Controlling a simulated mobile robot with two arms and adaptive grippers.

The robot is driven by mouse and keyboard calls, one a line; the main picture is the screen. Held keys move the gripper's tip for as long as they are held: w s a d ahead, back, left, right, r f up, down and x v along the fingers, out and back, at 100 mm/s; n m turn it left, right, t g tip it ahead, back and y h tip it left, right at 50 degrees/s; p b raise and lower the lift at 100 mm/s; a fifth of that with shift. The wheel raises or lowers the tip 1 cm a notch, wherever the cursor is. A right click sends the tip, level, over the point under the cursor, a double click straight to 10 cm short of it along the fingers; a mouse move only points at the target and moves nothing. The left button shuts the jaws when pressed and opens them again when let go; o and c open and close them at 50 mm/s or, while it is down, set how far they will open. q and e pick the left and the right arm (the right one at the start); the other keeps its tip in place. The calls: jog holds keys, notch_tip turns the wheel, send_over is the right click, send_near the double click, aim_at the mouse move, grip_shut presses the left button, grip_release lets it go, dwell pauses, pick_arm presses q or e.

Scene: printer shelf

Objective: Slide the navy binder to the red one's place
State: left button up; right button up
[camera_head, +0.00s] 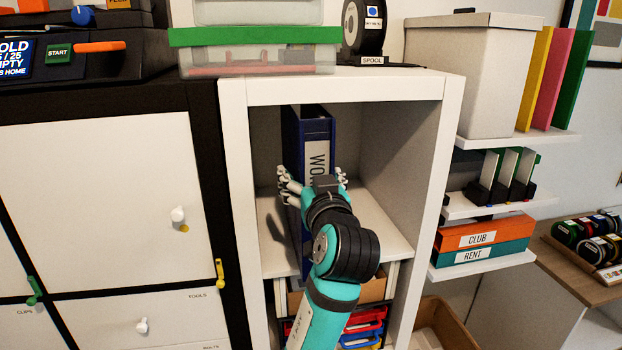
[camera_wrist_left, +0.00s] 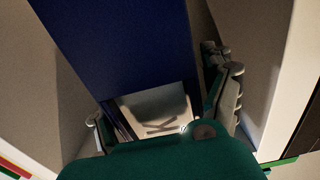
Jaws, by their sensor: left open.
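The navy binder (camera_head: 292,140) stands upright in the white cubby (camera_head: 342,88), towards its left side, with a white lettered label on its spine. My left gripper (camera_head: 314,182) is at the spine, with its fingers open on either side of the binder. In the left wrist view the navy binder (camera_wrist_left: 125,45) lies between the spread fingers of the left gripper (camera_wrist_left: 165,100); the right-hand finger is close to it, and contact is unclear. My arm hides the lower part of the spine. I see no red binder. My right gripper is not in view.
The cubby's shelf board (camera_head: 375,225) is bare to the right of the binder. Clear boxes (camera_head: 260,58) and a spool (camera_head: 365,30) stand on top. Red and blue trays (camera_head: 365,325) sit below. Wall shelves (camera_head: 500,205) with boxes are at the right.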

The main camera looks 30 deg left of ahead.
aim_at(303, 177)
pick_arm(q)
jog(key=v, duration=0.7)
jog(key=shift+s+d, duration=0.2)
dwell(0.4)
